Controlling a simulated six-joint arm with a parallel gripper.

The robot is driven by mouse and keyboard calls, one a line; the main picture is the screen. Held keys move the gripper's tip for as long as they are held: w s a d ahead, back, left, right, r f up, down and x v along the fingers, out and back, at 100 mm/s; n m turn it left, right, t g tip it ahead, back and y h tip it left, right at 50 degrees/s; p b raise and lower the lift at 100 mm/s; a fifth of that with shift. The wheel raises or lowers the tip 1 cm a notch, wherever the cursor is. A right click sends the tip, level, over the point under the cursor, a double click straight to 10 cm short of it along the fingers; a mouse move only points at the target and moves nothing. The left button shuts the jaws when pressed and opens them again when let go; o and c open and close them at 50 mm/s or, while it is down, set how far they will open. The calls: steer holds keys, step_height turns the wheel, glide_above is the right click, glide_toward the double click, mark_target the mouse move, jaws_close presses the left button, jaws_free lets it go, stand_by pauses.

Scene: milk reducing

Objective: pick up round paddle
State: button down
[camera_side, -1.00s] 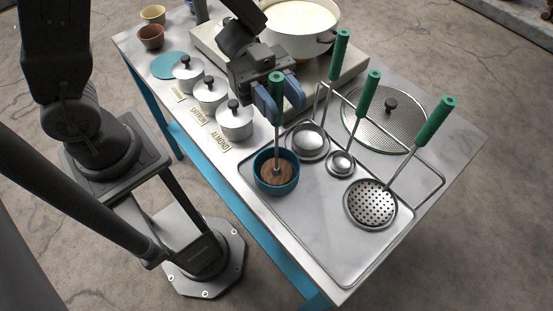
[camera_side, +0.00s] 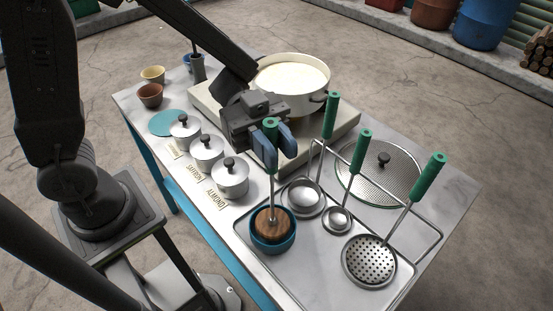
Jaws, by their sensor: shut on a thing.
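The round paddle (camera_side: 272,223) has a green handle, a thin metal shaft and a round brown wooden head. It stands nearly upright with its head in or just above the mouth of a blue bowl (camera_side: 273,247). My gripper (camera_side: 272,147) is shut on the paddle's green handle, with one blue finger on each side of it. The head shows above the bowl's rim at the back; its underside is hidden by the bowl's front wall.
Beside the paddle on the tray (camera_side: 318,272) lie a large ladle (camera_side: 303,198), a small ladle (camera_side: 338,219) and a skimmer (camera_side: 368,261). A round lid (camera_side: 378,180) lies behind them. Lidded pots (camera_side: 231,178) stand left, and a pot of milk (camera_side: 292,78) stands behind my gripper.

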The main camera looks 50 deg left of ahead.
steer(key=w+a+r, duration=0.2)
steer(key=a+r, duration=0.6)
steer(key=a, duration=0.3)
steer(key=shift+a, duration=0.3)
steer(key=shift+w+f, duration=0.1)
